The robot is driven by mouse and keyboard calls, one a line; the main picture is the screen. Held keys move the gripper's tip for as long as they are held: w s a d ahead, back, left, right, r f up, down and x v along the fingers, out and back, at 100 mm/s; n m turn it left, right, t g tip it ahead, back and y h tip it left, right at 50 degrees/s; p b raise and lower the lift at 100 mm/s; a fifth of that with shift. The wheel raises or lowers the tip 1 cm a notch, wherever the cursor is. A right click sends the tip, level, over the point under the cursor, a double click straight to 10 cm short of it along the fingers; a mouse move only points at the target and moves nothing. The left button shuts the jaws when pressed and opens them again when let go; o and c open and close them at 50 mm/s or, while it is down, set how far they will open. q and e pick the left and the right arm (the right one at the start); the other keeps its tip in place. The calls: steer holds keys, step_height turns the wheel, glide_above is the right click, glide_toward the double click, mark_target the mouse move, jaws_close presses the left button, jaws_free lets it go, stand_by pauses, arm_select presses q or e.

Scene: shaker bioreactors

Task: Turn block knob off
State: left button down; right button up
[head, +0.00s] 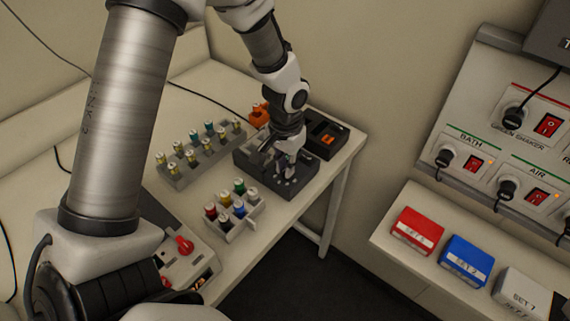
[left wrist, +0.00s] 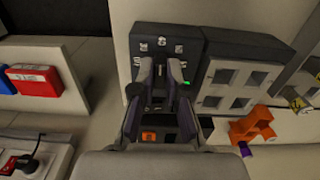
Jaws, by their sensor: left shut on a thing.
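The dark grey block (head: 243,160) stands on the bench, with several wells in its top. It also shows in the left wrist view (left wrist: 190,48). My left gripper (head: 286,164) points down at the block's top. In the left wrist view my left gripper (left wrist: 160,70) has its two fingers close together at the block, around a small dark part that I take to be the block knob. The fingers mostly hide it, so its turn angle cannot be told. A small green light (left wrist: 186,83) shows beside the right finger. My right gripper is not in view.
A grey rack with vials (head: 200,150) and a smaller rack with coloured caps (head: 234,213) stand near the block. A black box (head: 325,135) with an orange switch sits behind it. An orange object (head: 260,115) is close by. A switch panel (head: 460,125) hangs right.

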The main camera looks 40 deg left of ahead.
arm_select(q)
steer(key=shift+w, duration=0.1)
steer(key=n+b, duration=0.1)
steer(key=n, duration=0.3)
steer(key=shift+n, duration=0.4)
steer(key=n+b, duration=0.1)
steer(key=n, duration=0.3)
steer(key=shift+w+d+n, duration=0.1)
steer(key=shift+n, duration=0.2)
steer(key=n+b, duration=0.1)
steer(key=n, duration=0.3)
steer(key=shift+w+n+b, duration=0.1)
steer(key=shift+n+b, duration=0.5)
steer(key=shift+n, duration=1.5)
steer(key=c, duration=1.2)
jaws_free()
steer(key=shift+a+f, duration=0.1)
steer(key=shift+a, duration=0.15)
